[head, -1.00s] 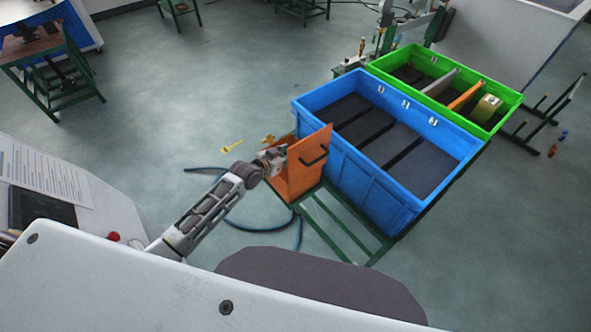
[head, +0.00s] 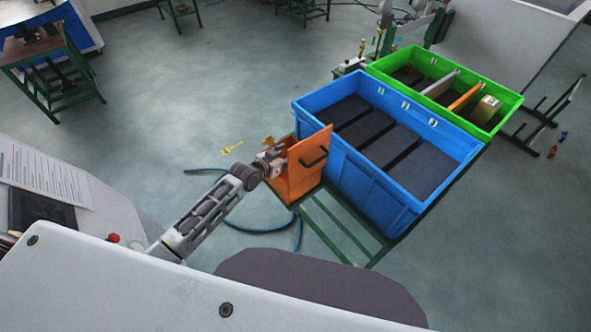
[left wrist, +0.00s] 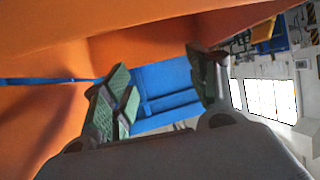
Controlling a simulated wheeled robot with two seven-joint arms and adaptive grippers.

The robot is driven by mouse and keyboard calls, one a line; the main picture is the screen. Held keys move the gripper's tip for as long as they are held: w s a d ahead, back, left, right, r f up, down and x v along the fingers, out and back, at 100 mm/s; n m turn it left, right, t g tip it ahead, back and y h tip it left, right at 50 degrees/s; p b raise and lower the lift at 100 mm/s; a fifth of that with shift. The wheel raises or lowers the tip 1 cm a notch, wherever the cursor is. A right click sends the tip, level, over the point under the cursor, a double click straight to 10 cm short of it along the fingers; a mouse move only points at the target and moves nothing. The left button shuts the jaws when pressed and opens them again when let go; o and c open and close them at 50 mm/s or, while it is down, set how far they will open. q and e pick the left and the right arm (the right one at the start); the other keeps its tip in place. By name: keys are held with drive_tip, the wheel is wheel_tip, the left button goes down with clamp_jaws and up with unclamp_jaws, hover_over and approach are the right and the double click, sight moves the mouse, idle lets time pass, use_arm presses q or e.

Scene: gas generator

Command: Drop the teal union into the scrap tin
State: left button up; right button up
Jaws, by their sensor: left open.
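Orange walls (left wrist: 60,105) surround much of that view, and blue crate wall shows beyond the fingers. I cannot make out a teal union in either view. A small yellowish box or tin (head: 487,109) sits in the right part of the green crate; I cannot tell if it is the scrap tin. My right gripper is not in view.
A large blue crate (head: 372,185) stands right of the orange box, with the green crate (head: 395,60) behind it. A green frame (head: 340,228) supports them. A blue hose (head: 298,235) and a yellow item (head: 232,147) lie on the floor. Open floor is at left.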

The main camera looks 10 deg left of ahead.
use_arm(q)
drive_tip(key=v, duration=0.7)
idle(0.5)
drive_tip(key=shift+r, duration=0.1)
idle(0.8)
